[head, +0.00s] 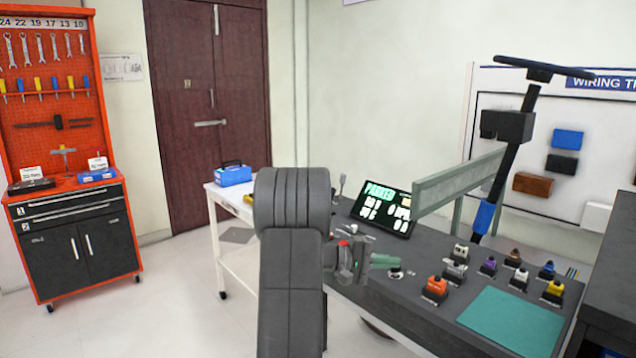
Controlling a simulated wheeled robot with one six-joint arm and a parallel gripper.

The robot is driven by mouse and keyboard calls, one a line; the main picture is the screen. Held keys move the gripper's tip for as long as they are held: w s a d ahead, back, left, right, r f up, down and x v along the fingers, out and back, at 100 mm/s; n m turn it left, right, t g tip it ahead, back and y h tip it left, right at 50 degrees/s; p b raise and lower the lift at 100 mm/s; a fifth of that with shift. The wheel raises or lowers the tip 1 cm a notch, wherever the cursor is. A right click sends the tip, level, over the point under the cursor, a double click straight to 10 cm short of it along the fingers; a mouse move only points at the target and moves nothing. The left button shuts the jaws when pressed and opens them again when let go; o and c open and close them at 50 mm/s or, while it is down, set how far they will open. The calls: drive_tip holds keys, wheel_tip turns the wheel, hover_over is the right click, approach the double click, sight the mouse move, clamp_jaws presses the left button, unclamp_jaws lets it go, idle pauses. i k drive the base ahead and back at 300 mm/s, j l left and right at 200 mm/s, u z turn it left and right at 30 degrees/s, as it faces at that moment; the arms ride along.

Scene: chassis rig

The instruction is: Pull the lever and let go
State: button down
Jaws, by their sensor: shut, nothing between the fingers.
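A small lever (340,185) with a grey knob stands at the far left end of the dark console (440,251), just right of my raised arm. Its lower end is hard to make out. My gripper (386,262) is over the near left part of the console, its greenish fingers pointing right. It is shut and empty, nearer to me than the lever and apart from it. A tilted display (382,209) beside the lever reads "PARKED". My arm hides part of the console's left end.
Several coloured switch blocks, one orange (435,288), stand beside a teal mat (511,320) on the console. A steering column (508,150) and a grey-green rail (458,183) rise behind. A white cart (224,200) with a blue box (233,175) stands left.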

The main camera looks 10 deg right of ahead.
sight(343, 176)
drive_tip(key=i+u, duration=0.4)
drive_tip(key=i, duration=0.4)
drive_tip(key=i+j, duration=0.1)
drive_tip(key=i, duration=1.65)
drive_tip(key=i+z, duration=0.3)
drive_tip(key=z, duration=0.2)
drive_tip(key=i+j+z, duration=0.1)
drive_tip(key=i+z, duration=0.15)
drive_tip(key=z, duration=0.2)
